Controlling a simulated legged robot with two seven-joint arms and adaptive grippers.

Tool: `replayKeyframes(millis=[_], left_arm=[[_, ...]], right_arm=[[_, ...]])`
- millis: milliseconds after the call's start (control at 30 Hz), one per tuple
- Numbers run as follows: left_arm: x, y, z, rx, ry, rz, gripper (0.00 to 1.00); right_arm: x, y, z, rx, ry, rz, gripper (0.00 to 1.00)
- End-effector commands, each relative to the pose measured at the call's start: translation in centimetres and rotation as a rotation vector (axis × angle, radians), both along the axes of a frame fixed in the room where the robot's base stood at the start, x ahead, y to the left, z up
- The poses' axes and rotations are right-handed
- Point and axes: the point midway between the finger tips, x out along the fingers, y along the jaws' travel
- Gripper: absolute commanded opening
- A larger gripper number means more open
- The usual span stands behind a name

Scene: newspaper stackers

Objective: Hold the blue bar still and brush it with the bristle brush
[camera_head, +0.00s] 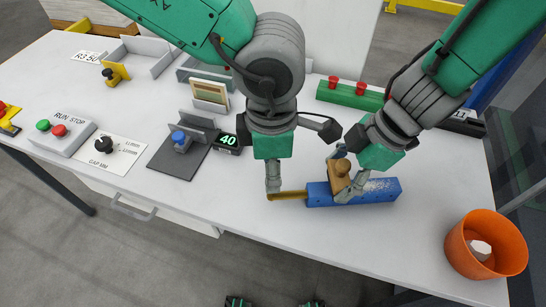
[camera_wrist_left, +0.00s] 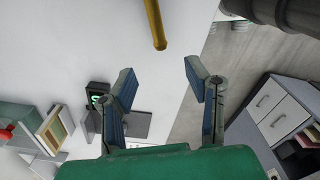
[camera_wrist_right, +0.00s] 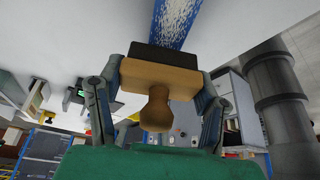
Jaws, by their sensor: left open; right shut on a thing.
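The blue bar (camera_head: 380,187) lies near the front edge of the white table, with white specks toward its right end. A thin yellow-brown handle (camera_head: 290,195) extends from its left end. The speckled bar (camera_wrist_right: 178,22) and the handle tip (camera_wrist_left: 155,28) show in the wrist views. My left gripper (camera_head: 272,190) is open, pointing down at the handle's left end, not closed on it. My right gripper (camera_head: 342,182) is shut on the wooden bristle brush (camera_head: 340,170). The brush's dark bristle block (camera_wrist_right: 160,53) is at the bar; contact is hard to judge.
An orange bucket (camera_head: 460,252) with a white lump inside stands at the right. A green block with red knobs (camera_head: 350,94) lies behind the right arm. A grey mat with a stand (camera_head: 175,165) and a button box (camera_head: 60,133) are to the left.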

Motion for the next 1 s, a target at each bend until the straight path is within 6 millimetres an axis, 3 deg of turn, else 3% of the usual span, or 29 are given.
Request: replayKeyframes(millis=[300, 500, 967, 1000], left_arm=[[0.0, 0.0, -6.2, 0.002, 0.000, -0.002, 0.43], [0.0, 0.0, -8.9, 0.001, -0.002, -0.002, 0.43], [0.0, 0.0, -10.0, -0.002, -0.003, -0.001, 0.43], [0.0, 0.0, -10.0, -0.002, -0.003, -0.002, 0.29]], right_arm=[[0.0, 0.0, 0.0, 0.000, 0.000, 0.000, 0.29], [0.0, 0.0, 0.0, 0.000, 0.000, 0.000, 0.29], [0.0, 0.0, 0.0, 0.000, 0.000, 0.000, 0.29], [0.0, 0.0, 0.0, 0.000, 0.000, 0.000, 0.29]])
